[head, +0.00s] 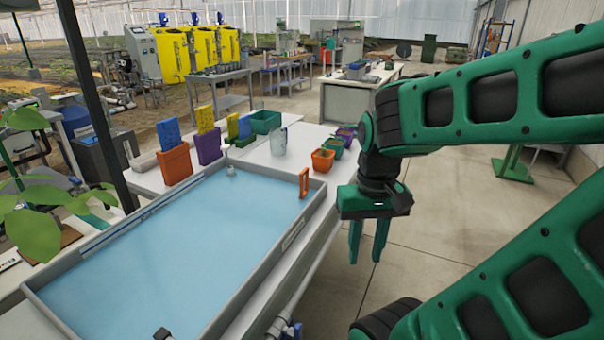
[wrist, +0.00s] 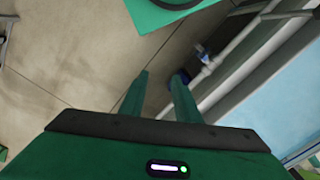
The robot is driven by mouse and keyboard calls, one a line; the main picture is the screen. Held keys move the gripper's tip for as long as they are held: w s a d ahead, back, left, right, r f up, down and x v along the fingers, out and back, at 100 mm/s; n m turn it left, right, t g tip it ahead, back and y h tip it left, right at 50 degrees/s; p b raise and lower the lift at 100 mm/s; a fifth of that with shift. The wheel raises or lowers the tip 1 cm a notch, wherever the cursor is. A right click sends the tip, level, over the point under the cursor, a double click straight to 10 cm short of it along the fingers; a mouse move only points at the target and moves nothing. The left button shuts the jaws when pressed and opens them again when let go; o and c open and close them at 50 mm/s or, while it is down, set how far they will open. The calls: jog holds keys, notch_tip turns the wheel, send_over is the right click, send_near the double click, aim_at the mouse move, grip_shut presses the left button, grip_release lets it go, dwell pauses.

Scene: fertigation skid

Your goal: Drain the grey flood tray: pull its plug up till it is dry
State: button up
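The grey flood tray (head: 265,262) lies on a white bench and holds a sheet of blue water. An upright orange loop handle (head: 304,182) stands at its far right corner; it looks like the plug's handle, but the plug itself is not visible. A small pale fitting (head: 231,172) is at the far edge, and a dark fitting (head: 162,334) is cut off at the near edge. My gripper (head: 365,255) hangs fingers down, right of the tray, beyond the bench edge. It is open and empty; its fingers also show in the wrist view (wrist: 160,74), over floor.
Orange, green and purple pots (head: 323,159), a clear jug (head: 279,142) and a green bin (head: 265,121) stand on the bench behind the tray. Coloured upright blocks (head: 174,163) are at the back left. A leafy plant (head: 35,225) is at left.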

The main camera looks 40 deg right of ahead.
jog(key=w+d+f+m+h, duration=0.3)
jog(key=w+d+m+h, duration=0.15)
jog(key=w+d, duration=0.4)
jog(key=w+d+f+m+h, duration=0.3)
jog(key=w+d+h, duration=0.25)
jog(key=w, duration=0.55)
jog(key=t+h, duration=0.5)
jog(key=t, duration=0.1)
send_near(303, 172)
jog(key=s+d+f, duration=0.1)
jog(key=s+d, duration=0.2)
jog(key=d, duration=0.1)
jog(key=w+a+f+n+t+h, duration=0.1)
jog(key=w+a+n+t, duration=0.1)
jog(key=a+n, duration=0.2)
jog(key=shift+m, duration=0.25)
jog(key=x, duration=1)
jog(key=shift+w+d+f, duration=0.15)
jog(key=shift+w, duration=0.15)
grip_shut()
